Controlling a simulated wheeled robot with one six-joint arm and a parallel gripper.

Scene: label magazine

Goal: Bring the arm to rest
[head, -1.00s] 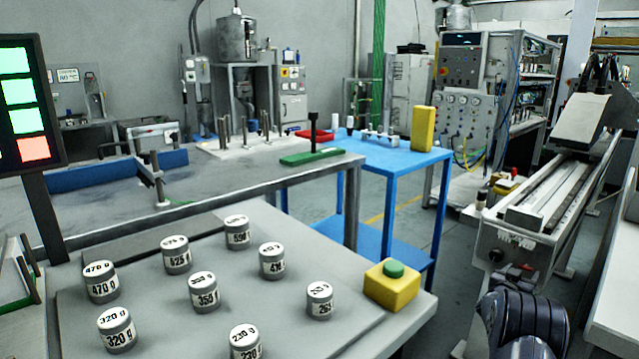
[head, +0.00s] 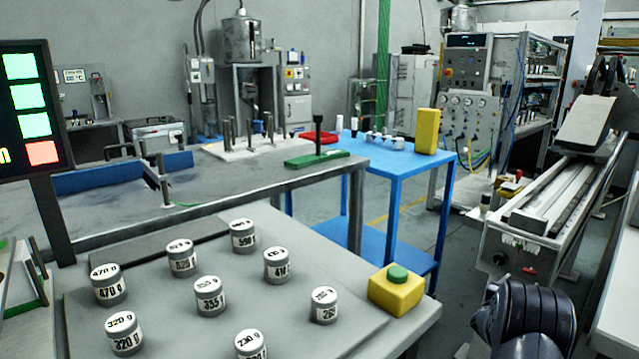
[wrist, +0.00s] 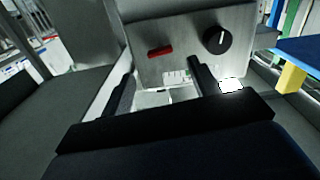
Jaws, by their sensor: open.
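My gripper (wrist: 160,92) shows in the wrist view with its two dark fingers apart. I see nothing held between them. Behind the fingers is a pale metal panel (wrist: 185,55) with a black knob (wrist: 217,39) and a red part (wrist: 160,51). In the head view only a dark, rounded part of my arm shows at the lower right; the gripper itself is out of that view.
Several labelled grey weights (head: 209,296) stand on the grey table in front. A yellow box with a green button (head: 398,272) sits at its right corner. A blue table (head: 400,163) stands behind. A lit panel (head: 30,105) stands at the left.

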